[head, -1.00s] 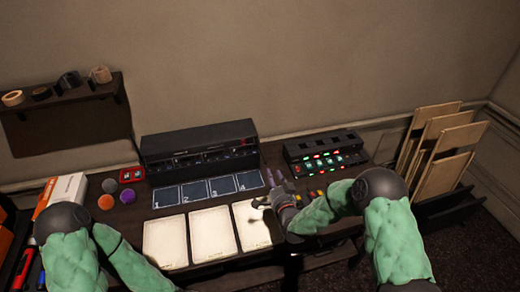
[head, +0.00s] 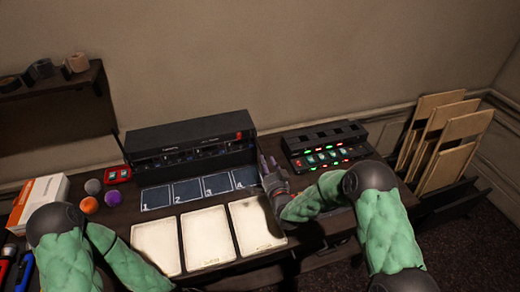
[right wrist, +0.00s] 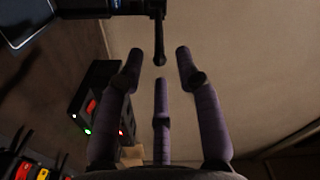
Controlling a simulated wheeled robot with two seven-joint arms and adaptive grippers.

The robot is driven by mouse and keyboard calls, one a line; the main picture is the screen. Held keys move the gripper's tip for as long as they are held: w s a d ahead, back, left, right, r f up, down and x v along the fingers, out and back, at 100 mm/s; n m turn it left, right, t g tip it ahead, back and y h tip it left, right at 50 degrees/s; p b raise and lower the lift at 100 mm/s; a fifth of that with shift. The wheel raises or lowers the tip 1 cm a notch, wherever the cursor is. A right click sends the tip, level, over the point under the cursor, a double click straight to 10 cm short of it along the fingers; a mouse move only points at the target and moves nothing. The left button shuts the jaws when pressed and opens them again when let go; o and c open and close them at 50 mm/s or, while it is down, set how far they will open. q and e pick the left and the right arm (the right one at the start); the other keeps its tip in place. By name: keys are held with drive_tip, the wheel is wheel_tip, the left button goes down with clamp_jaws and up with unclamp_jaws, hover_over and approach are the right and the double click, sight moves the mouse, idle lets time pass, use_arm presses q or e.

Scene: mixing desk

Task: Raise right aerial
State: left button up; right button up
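A long black radio-like unit (head: 190,146) stands at the back of the desk, with a red part at its right end. In the right wrist view a thin black rod with a rounded tip, which looks like the right aerial (right wrist: 159,36), sticks out from a dark body at the top. My right gripper (head: 268,166) is beside the unit's right end. In the right wrist view its three purple fingers (right wrist: 160,75) are spread, with the rod's tip just beyond them and nothing held. My left gripper is out of view.
A black panel with lit green and red buttons (head: 325,146) stands to the right of my right gripper. Numbered dark pads (head: 202,189) and pale sheets (head: 207,238) lie in front of the unit. Small balls (head: 89,205) and a box (head: 40,195) are at left.

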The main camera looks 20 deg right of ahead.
sight(260, 147)
drive_tip(key=w+b, duration=0.1)
drive_tip(key=w, duration=0.8)
clamp_jaws()
